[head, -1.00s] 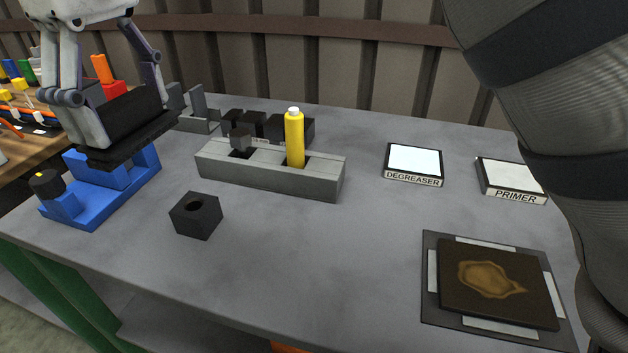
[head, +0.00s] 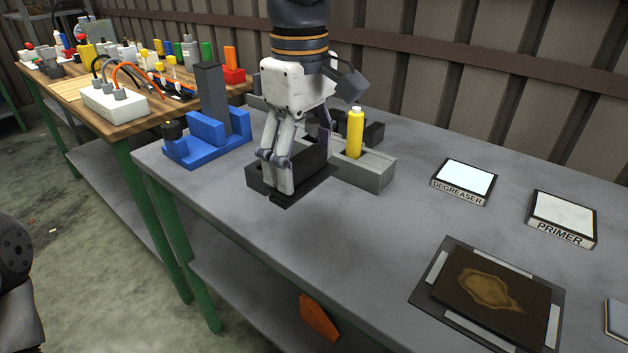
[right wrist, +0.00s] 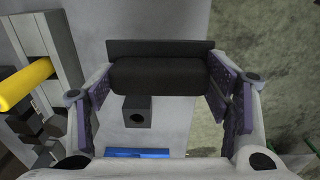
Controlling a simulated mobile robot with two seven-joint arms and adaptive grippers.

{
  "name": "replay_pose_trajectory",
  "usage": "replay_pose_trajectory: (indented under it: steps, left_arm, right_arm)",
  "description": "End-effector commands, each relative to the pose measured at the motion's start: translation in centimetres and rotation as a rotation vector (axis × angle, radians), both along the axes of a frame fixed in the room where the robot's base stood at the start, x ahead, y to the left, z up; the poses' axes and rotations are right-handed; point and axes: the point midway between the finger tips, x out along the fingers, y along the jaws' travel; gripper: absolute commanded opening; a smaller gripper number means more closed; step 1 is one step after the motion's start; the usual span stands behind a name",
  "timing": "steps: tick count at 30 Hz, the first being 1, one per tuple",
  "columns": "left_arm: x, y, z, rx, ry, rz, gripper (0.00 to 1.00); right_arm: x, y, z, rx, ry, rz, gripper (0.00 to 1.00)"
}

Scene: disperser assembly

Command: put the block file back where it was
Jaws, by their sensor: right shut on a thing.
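The block file (head: 312,166) is a black block on a thin dark plate. My right gripper (head: 279,174) is shut on it, left of the middle of the grey table in the head view. The file is low over the table; whether it touches the top I cannot tell. In the right wrist view the block file (right wrist: 160,74) lies level across the picture between the two fingers. A dark cube with a round hole (right wrist: 137,112) shows beside it there; the head view hides this cube. My left gripper is not in view.
A grey rack (head: 375,176) with a yellow bottle (head: 355,133) stands just right of the gripper. A blue fixture (head: 207,132) with an upright dark bar stands left. Degreaser (head: 464,180) and primer (head: 562,217) pads and a stained plate (head: 490,284) are at right. The front middle is clear.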

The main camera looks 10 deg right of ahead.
Motion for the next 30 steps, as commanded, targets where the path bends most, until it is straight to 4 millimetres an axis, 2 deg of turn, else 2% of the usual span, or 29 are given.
replay_pose_trajectory:
  steps: [3, 9, 13, 25, 26, 28, 30]
  left_arm:
    - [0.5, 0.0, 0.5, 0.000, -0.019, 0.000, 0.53]
    - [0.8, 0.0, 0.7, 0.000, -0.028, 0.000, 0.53]
    - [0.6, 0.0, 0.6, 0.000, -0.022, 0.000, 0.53]
    - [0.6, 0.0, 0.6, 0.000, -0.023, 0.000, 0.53]
    - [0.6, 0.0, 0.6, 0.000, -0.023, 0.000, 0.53]
    - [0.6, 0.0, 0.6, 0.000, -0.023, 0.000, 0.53]
    - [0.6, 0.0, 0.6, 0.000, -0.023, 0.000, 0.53]
  right_arm:
    - [-0.5, -2.0, -2.5, 0.000, 0.003, 0.000, 0.41]
    - [-0.9, -4.0, -5.3, 0.000, 0.006, 0.002, 0.41]
    - [-0.9, -4.0, -7.9, -0.001, 0.008, 0.003, 0.41]
    - [-0.8, -4.0, -8.7, -0.002, 0.004, 0.003, 0.41]
    - [-0.8, -4.0, -8.8, -0.001, 0.004, 0.003, 0.74]
    - [-0.8, -4.0, -8.8, -0.001, 0.004, 0.003, 0.89]
    - [-0.8, -4.0, -8.8, -0.002, 0.005, 0.003, 0.92]
